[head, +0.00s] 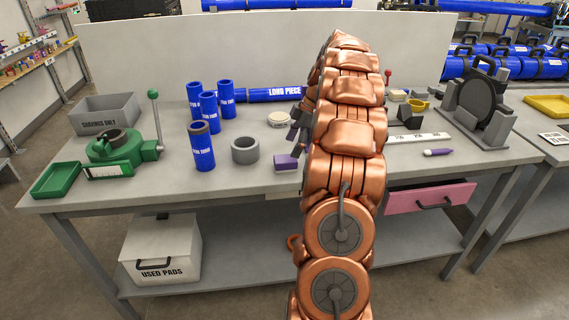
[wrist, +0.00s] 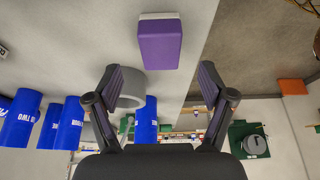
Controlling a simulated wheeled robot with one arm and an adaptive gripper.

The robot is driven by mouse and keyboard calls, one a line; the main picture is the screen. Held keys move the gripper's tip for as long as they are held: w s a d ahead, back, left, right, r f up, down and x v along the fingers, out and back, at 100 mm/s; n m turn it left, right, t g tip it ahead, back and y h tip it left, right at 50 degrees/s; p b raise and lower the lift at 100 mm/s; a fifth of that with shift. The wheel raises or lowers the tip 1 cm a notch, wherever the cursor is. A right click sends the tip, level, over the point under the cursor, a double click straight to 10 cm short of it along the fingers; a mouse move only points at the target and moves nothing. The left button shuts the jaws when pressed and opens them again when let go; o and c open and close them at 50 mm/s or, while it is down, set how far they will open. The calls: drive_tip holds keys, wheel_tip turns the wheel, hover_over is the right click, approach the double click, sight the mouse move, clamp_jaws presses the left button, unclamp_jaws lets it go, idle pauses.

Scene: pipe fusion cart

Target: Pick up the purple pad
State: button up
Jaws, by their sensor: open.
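The purple pad (head: 286,162) is a small block with a pale side. It lies on the grey workbench (head: 219,182) near the front edge, just left of my arm in the head view. In the wrist view the purple pad (wrist: 160,44) is at the top centre, beyond my fingertips. My gripper (wrist: 161,78) is open, with nothing between its fingers. In the head view my gripper (head: 297,130) is partly hidden by my arm and shows just behind and above the pad.
A grey ring (head: 245,150) stands just left of the pad. Several blue pipe pieces (head: 203,146) stand further left, with a green device (head: 118,146) beyond. A long blue pipe (head: 270,95) lies behind. A purple-tipped marker (head: 438,152) lies on the right.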

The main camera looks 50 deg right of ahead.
sight(286, 158)
drive_tip(key=shift+p+x, duration=1.15)
drive_tip(key=shift+x, duration=1.85)
drive_tip(key=shift+w+a, duration=0.1)
drive_tip(key=c, duration=1.2)
drive_tip(key=shift+c, duration=0.2)
drive_tip(key=shift+r, duration=0.1)
drive_tip(key=shift+w+r+b, duration=0.1)
drive_tip(key=shift+r+b, duration=0.5)
drive_tip(key=shift+r, duration=0.55)
drive_tip(key=shift+r+b, duration=0.3)
drive_tip(key=shift+r, duration=0.3)
drive_tip(key=s+r+b, duration=0.1)
drive_tip(key=s+b, duration=0.3)
drive_tip(key=s, duration=1.2)
drive_tip(key=shift+d+r, duration=0.25)
drive_tip(key=shift+s, duration=0.1)
